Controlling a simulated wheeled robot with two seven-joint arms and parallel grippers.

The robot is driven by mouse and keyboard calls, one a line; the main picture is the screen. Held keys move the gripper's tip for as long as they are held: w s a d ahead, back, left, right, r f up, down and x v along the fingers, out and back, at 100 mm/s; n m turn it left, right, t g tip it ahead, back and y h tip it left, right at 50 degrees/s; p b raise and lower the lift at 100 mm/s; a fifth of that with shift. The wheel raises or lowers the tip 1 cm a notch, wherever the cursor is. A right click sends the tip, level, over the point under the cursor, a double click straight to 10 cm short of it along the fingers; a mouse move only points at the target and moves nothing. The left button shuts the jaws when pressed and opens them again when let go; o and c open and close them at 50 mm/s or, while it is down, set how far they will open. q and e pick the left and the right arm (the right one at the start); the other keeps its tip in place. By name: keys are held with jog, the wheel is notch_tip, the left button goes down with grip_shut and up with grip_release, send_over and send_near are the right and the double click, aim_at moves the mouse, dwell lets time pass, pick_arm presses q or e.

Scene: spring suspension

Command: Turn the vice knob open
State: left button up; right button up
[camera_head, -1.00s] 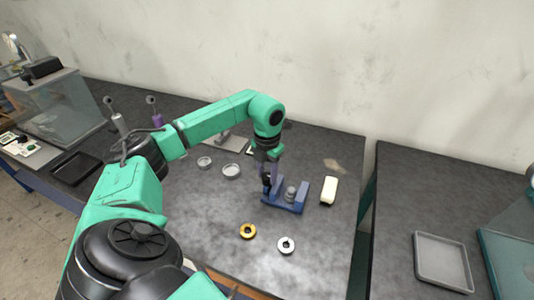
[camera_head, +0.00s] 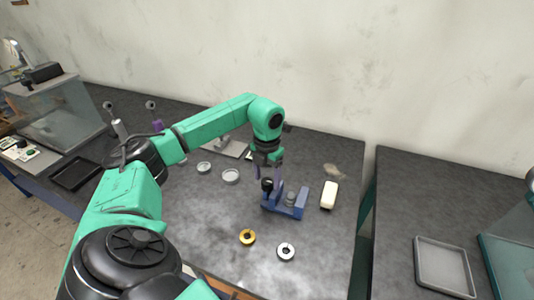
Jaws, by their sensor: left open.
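A small blue vice (camera_head: 287,209) stands on the dark grey table, right of the middle. A grey round piece (camera_head: 291,198) sits between its jaws. The dark vice knob (camera_head: 267,184) is at its left end. My left gripper (camera_head: 266,177) points down from above and is at the knob, open. Whether its fingers touch the knob is too small to tell. My right gripper is not in view.
A cream block (camera_head: 329,195) lies right of the vice. A gold ring (camera_head: 247,237) and a silver ring (camera_head: 286,252) lie in front. Two round grey dishes (camera_head: 231,176) lie to the left. A gap separates the right table (camera_head: 430,200), which holds a grey tray (camera_head: 442,265).

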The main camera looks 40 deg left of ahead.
pick_arm(q)
notch_tip(320, 180, up, 10)
jog(key=b, duration=0.1)
notch_tip(320, 180, up, 4)
jog(key=p, duration=0.2)
send_over(268, 181)
jog(key=shift+s+a+r+b, duration=0.15)
jog(key=shift+r+b, duration=0.05)
jog(key=shift+b, duration=0.15)
